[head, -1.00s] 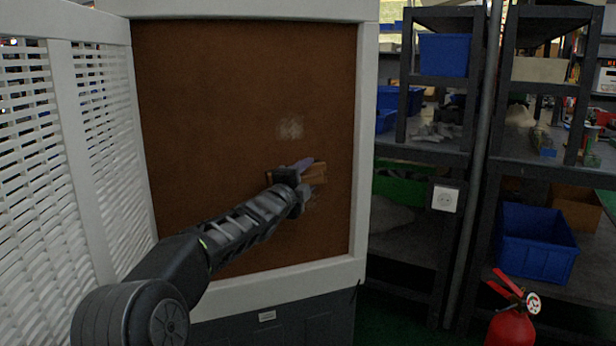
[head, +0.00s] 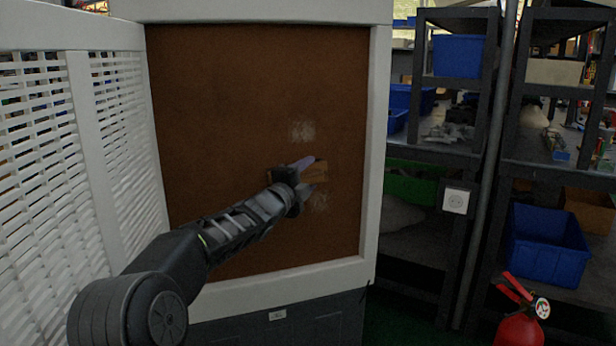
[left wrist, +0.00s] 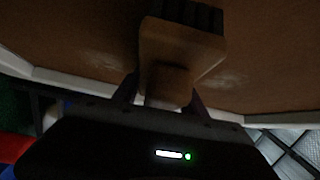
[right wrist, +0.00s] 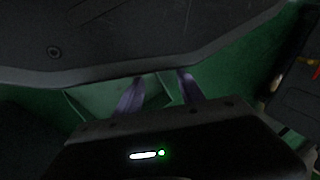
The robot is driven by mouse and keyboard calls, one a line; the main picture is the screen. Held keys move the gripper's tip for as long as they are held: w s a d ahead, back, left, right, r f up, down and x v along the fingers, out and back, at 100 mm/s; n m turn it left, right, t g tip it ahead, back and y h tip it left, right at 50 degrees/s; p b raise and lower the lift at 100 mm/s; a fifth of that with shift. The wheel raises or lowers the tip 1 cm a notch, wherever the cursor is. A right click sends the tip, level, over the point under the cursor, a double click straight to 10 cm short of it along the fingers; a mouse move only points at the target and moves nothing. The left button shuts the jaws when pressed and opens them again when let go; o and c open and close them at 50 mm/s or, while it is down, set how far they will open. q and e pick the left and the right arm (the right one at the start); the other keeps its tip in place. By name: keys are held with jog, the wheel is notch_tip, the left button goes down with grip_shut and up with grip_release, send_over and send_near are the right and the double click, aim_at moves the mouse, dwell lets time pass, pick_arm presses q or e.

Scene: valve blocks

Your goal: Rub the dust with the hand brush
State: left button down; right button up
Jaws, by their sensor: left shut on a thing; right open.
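A brown panel (head: 230,110) in a white frame stands upright in front of me. Pale dust (head: 302,131) marks it above my left gripper, and a second, fainter dust patch (head: 319,203) shows just below. My left gripper (head: 304,180) is shut on the wooden hand brush (head: 318,172). In the left wrist view the brush (left wrist: 180,45) points its dark bristles at the panel; I cannot tell if they touch. Dust lies on both sides of it there. My right gripper (right wrist: 160,92) is open and empty over green floor, and is out of the head view.
A white slatted wall (head: 120,130) stands at the left. Dark shelves with blue bins (head: 546,245) stand at the right, with a white socket box (head: 455,200) on a post. A red fire extinguisher (head: 520,328) is at the lower right.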

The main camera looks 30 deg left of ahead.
aim_at(320, 170)
pick_arm(q)
jog(key=shift+a+r, duration=0.1)
jog(key=shift+r, duration=0.5)
pick_arm(e)
jog(key=shift+r, duration=0.4)
pick_arm(q)
jog(key=shift+f, duration=0.1)
pick_arm(e)
jog(key=shift+f, duration=0.1)
pick_arm(q)
jog(key=shift+w+d+f+b, duration=0.15)
jog(key=shift+w+d+b, duration=0.4)
jog(key=shift+w+d, duration=0.5)
jog(key=shift+w, duration=0.05)
pick_arm(e)
jog(key=shift+f, duration=0.7)
pick_arm(q)
jog(key=shift+w+d, duration=0.1)
jog(key=shift+w+d+b, duration=0.4)
jog(key=shift+w, duration=0.15)
jog(key=shift+w+d, duration=0.35)
jog(key=shift+w, duration=0.25)
pick_arm(e)
jog(key=shift+f, duration=0.4)
